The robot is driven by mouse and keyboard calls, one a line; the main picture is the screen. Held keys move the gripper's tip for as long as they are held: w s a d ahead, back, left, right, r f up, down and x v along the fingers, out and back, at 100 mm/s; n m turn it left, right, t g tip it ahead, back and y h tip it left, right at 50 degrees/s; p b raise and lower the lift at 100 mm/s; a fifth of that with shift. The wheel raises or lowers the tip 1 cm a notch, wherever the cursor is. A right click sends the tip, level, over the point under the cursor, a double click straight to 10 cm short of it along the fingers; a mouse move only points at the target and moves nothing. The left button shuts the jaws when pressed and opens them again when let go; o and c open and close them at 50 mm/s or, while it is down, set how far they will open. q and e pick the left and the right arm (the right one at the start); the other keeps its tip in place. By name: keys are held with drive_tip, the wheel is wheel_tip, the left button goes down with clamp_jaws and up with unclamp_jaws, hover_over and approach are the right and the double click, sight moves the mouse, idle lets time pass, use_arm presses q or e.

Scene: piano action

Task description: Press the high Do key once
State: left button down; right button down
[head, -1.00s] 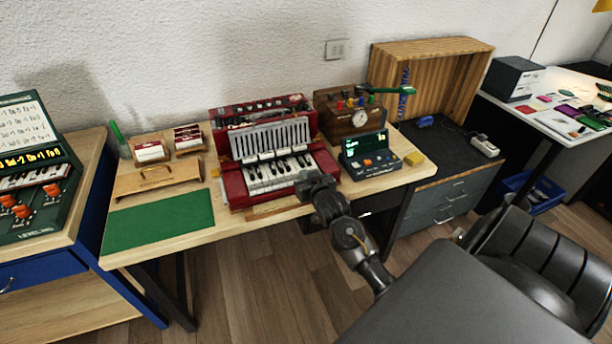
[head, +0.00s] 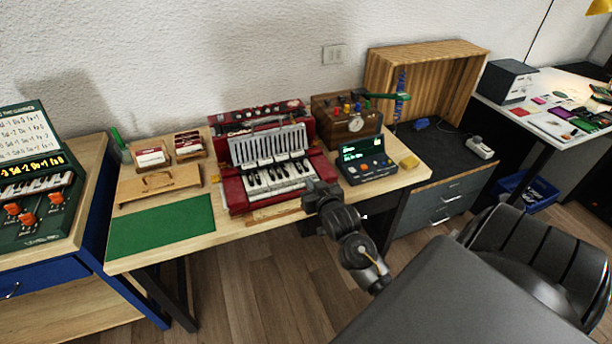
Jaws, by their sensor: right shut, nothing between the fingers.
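The red piano (head: 235,193) stands on the wooden desk, with its white and black keys (head: 278,178) facing me. The high Do key is at the right end of the row; I cannot single it out at this size. My right gripper (head: 312,187) comes in from the lower right, shut and empty, by the front right corner of the piano. It hides part of that corner. I cannot tell whether its tips touch a key. My left gripper is out of view.
A dark green device with a lit screen (head: 364,150) stands right of the piano, by a yellow block (head: 409,162). A wooden box with a dial (head: 340,126) stands behind it. A green mat (head: 160,227) and wooden card holders (head: 188,153) lie left.

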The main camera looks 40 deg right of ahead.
drive_tip(key=v, duration=0.4)
drive_tip(key=shift+f, duration=0.1)
idle(0.8)
wheel_tip(320, 180, down, 19)
drive_tip(key=a+n+g+y, duration=0.2)
drive_tip(key=a+g, duration=0.1)
drive_tip(key=s+a+f+n+g+y, duration=0.1)
drive_tip(key=s+a+f+g, duration=0.1)
drive_tip(key=s+f, duration=0.5)
drive_tip(key=s+a+f+n+g+y, duration=0.1)
drive_tip(key=s+a+f, duration=0.2)
drive_tip(key=f, duration=0.7)
drive_tip(key=s+a+f+g, duration=0.2)
drive_tip(key=s+f, duration=0.3)
drive_tip(key=s, duration=0.5)
drive_tip(key=s+a+f+n+g, duration=0.1)
drive_tip(key=s+f+g, duration=0.2)
drive_tip(key=s+f, duration=0.3)
drive_tip(key=s+a+f+n+g+y, duration=0.1)
drive_tip(key=s+f, duration=0.5)
drive_tip(key=s, duration=1)
drive_tip(key=shift+a+g, duration=0.7)
drive_tip(key=shift+a, duration=0.1)
